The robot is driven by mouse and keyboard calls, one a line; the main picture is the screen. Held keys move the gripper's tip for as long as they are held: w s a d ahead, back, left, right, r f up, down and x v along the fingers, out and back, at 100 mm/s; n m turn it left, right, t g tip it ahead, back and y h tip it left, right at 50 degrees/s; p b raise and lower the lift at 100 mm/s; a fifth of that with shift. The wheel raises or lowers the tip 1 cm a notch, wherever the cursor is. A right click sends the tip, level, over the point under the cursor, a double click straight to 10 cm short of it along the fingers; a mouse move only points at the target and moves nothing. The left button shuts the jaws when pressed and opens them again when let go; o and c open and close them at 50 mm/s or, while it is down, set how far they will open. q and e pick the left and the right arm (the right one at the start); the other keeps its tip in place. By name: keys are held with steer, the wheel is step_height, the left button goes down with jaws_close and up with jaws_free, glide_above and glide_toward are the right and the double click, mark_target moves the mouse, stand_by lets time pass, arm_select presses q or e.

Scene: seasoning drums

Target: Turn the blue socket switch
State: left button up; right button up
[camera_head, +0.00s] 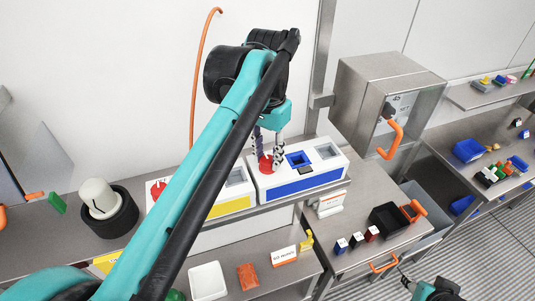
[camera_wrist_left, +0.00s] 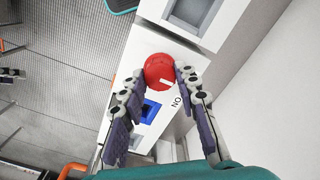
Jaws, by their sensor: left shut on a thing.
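The blue socket box (camera_head: 307,182) is white with a blue front stripe and stands on the raised shelf. On its top are a red round switch knob (camera_head: 265,164) at the left, a blue socket (camera_head: 299,159) and a grey panel. My left gripper (camera_head: 268,150) reaches down onto the knob. In the left wrist view, my left gripper (camera_wrist_left: 159,76) has its fingers on either side of the red knob (camera_wrist_left: 159,71), shut on it. A short white mark on the knob points right. My right gripper (camera_head: 418,286) is partly in view at the bottom right, away from the box; its opening is unclear.
A yellow-striped socket box (camera_head: 231,206) with its own red knob (camera_head: 158,188) stands directly left. A steel cabinet (camera_head: 385,100) with an orange handle is to the right. A black-collared white knob-like object (camera_head: 98,198) stands at left. Small drawers and blocks lie lower right.

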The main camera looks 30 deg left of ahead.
mark_target(268, 158)
arm_select(q)
steer(key=o, duration=1.2)
steer(key=shift+c, duration=0.2)
step_height(268, 158, up, 12)
